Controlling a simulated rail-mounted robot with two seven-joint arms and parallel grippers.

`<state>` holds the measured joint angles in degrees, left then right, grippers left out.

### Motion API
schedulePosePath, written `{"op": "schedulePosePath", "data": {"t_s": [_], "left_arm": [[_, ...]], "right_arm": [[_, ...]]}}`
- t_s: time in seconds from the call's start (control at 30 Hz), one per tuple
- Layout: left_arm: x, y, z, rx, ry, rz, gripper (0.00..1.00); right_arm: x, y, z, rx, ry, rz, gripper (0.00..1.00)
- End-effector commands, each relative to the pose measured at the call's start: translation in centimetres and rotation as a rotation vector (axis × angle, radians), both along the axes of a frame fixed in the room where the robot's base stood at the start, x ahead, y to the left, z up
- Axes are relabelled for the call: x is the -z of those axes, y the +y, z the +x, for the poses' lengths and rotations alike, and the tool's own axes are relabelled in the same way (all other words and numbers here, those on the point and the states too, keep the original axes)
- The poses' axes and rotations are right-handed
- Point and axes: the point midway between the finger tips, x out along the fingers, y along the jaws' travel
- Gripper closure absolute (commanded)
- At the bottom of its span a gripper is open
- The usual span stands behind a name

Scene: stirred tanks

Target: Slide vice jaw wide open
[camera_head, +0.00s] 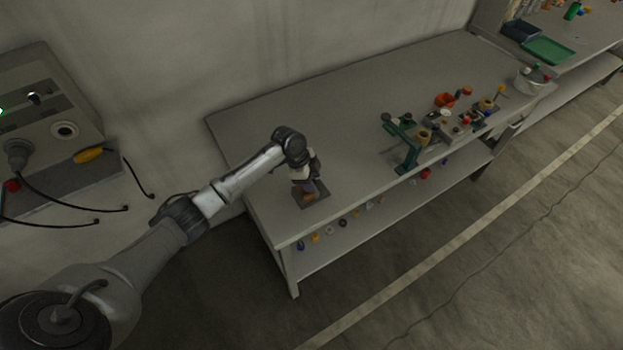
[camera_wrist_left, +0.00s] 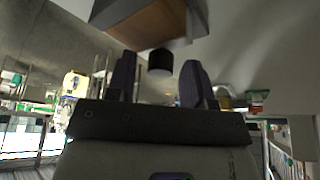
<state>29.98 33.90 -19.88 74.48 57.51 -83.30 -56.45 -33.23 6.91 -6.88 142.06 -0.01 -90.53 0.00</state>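What looks like the vice (camera_head: 313,198) is a small dark-based fixture with a brownish part, near the left end of the long grey workbench. My left gripper (camera_head: 305,178) is right at it and hides much of it, so the jaw opening cannot be read. In the left wrist view the two dark fingers of my left gripper (camera_wrist_left: 158,72) stand apart. A short black cylinder (camera_wrist_left: 160,62) shows between the fingertips, below a brown and grey block (camera_wrist_left: 145,22). I cannot tell whether the fingers touch the cylinder. My right gripper is not in view.
On the workbench (camera_head: 345,115), a green frame (camera_head: 404,146) and a cluster of small coloured parts with a red-orange bin (camera_head: 444,100) stand to the right. The bench middle is clear. A control box (camera_head: 45,120) with hanging cables is at the left. A lower shelf holds small items.

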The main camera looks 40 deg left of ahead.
Motion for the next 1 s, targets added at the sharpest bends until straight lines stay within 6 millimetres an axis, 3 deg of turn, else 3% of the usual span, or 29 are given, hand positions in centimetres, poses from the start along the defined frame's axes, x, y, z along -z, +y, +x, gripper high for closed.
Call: {"op": "schedulePosePath", "data": {"t_s": [0.07, 0.47, 1.0], "left_arm": [[0.0, 0.0, 0.0, 0.000, 0.000, 0.000, 0.60], [0.0, 0.0, 0.0, 0.000, 0.000, 0.000, 0.99], [-0.1, -0.4, 1.2, -0.001, 0.000, -0.001, 1.00]], "right_arm": [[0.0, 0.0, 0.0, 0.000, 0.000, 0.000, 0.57], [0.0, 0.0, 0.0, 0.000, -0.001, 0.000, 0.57], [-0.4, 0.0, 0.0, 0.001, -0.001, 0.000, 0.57]]}}
